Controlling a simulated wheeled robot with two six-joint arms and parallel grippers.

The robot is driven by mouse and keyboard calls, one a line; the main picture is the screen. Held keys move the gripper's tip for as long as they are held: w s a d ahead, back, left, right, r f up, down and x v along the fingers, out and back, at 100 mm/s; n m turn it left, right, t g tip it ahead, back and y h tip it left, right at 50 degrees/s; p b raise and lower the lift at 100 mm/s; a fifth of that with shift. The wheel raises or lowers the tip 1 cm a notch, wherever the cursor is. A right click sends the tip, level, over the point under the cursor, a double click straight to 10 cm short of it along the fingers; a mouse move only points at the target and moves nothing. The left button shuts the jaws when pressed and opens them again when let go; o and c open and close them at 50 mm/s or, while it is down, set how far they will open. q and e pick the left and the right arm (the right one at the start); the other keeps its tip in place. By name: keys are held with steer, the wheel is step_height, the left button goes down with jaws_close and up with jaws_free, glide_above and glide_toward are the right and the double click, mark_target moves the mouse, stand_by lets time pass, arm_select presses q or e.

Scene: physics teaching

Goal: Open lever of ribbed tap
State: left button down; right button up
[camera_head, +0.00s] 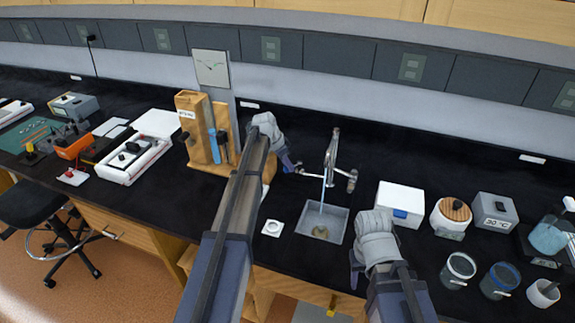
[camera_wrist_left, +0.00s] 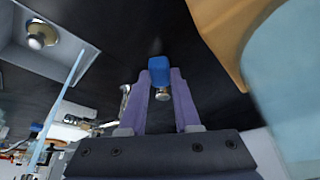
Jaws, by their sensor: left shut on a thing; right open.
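The metal tap (camera_head: 331,152) stands behind the sink (camera_head: 309,222), with a side handle on each side. A pale blue stream (camera_head: 321,195) runs from its spout into the sink. My left gripper (camera_head: 293,168) is at the tap's left handle. In the left wrist view my left gripper (camera_wrist_left: 160,88) is shut on a blue-ended lever (camera_wrist_left: 159,70); a metal knob shows between the fingers. The stream also shows in the left wrist view (camera_wrist_left: 70,82). My right gripper (camera_head: 356,272) is open and empty, low beside the sink's right side. Ribbing on the tap is too small to tell.
A wooden stand (camera_head: 203,135) is left of my left gripper. A white box (camera_head: 400,203), a round jar (camera_head: 450,215) and a grey box (camera_head: 492,212) stand right of the sink. Several cups are in front of them. A small white square piece (camera_head: 272,228) lies left of the sink.

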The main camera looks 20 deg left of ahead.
arm_select(q)
steer(key=c, duration=0.6)
jaws_free()
steer(key=shift+r, duration=0.1)
steer(key=p+v, duration=0.7)
steer(key=shift+s+a+r, duration=0.1)
steer(key=shift+s+r, duration=0.05)
steer(key=shift+r, duration=0.15)
steer(key=shift+c, duration=0.4)
